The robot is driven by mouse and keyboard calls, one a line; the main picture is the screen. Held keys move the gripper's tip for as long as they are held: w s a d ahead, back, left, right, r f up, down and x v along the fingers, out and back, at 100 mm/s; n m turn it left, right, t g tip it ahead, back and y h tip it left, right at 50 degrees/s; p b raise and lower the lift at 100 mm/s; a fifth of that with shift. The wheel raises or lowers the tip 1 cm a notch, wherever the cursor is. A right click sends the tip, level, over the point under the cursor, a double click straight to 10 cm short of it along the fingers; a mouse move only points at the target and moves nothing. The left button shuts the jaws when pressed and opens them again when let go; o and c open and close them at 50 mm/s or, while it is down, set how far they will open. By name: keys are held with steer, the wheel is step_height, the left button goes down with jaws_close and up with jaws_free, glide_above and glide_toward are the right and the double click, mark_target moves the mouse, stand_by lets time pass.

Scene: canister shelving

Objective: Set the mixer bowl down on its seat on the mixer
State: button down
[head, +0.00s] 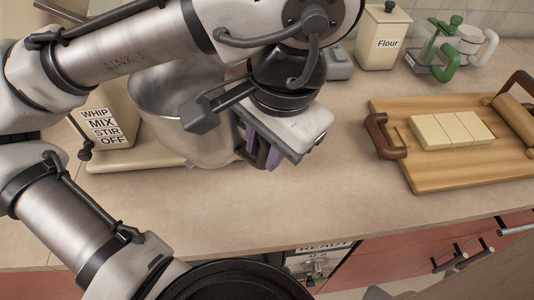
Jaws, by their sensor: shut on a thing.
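The mixer bowl (176,94) is a large silver metal bowl at the left centre, upright or nearly so, with part of its rim behind my arm. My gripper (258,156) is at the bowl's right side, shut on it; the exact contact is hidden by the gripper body. The cream mixer (104,112) stands at the left, with a dial label reading WHIP, MIX, STIR, OFF. Its base (136,164) shows below the bowl. The bowl is over or beside this base. The seat is hidden, and I cannot tell whether the bowl touches it.
The counter's front middle (300,210) is clear.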

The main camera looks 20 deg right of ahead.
steer(key=w+d+f, duration=0.1)
steer(key=w+f, duration=0.1)
steer(key=w, duration=0.4)
steer(key=w+d+f, duration=0.1)
steer(key=w+f, duration=0.1)
steer(key=w, duration=0.4)
steer(key=shift+d, duration=0.25)
stand_by(1.0)
steer(key=shift+f, duration=0.4)
stand_by(0.7)
steer(key=c, duration=1.1)
jaws_free()
